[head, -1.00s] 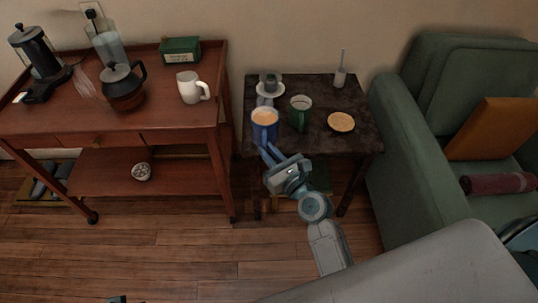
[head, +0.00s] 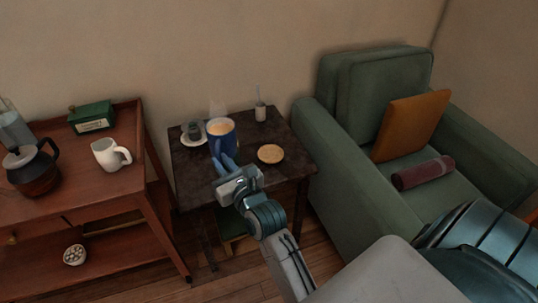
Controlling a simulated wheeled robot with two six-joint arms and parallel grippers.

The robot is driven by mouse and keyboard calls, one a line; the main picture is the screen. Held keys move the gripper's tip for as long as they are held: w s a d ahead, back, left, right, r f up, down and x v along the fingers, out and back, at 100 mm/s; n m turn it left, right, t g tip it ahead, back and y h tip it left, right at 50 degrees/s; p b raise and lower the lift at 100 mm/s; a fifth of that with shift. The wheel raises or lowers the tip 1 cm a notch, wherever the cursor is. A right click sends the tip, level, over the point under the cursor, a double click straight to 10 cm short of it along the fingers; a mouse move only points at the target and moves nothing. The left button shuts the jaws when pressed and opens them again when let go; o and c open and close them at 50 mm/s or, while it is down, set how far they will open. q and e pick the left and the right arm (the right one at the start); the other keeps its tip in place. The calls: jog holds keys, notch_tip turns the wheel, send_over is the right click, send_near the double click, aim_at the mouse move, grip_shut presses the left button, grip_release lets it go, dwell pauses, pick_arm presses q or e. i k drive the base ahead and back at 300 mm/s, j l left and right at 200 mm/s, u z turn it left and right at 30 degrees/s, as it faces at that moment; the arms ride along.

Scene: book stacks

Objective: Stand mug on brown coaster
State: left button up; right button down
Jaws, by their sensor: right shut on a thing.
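A blue mug (head: 222,138) with a light brown drink and faint steam is in my right gripper (head: 225,166), whose fingers are shut on its near side. The mug is upright and appears raised over the dark side table (head: 218,182). The round tan-brown coaster (head: 271,154) lies flat on the table, right of the mug and apart from it, with nothing on it. The green mug seen earlier does not show now, probably hidden behind the blue mug. My left gripper is not in view.
A small cup on a white saucer (head: 187,138) stands left of the blue mug. A small pot with a thin stick (head: 260,112) stands behind the coaster. A wooden trolley with a white jug (head: 108,155) is left; a green armchair (head: 350,190) is right.

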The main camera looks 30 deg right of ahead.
aim_at(273, 156)
jog(key=i+l+z, duration=0.15)
jog(key=z, duration=0.2)
jog(key=i+l+z, duration=0.15)
jog(key=z, duration=0.2)
jog(key=i+z, duration=0.15)
jog(key=z, duration=0.2)
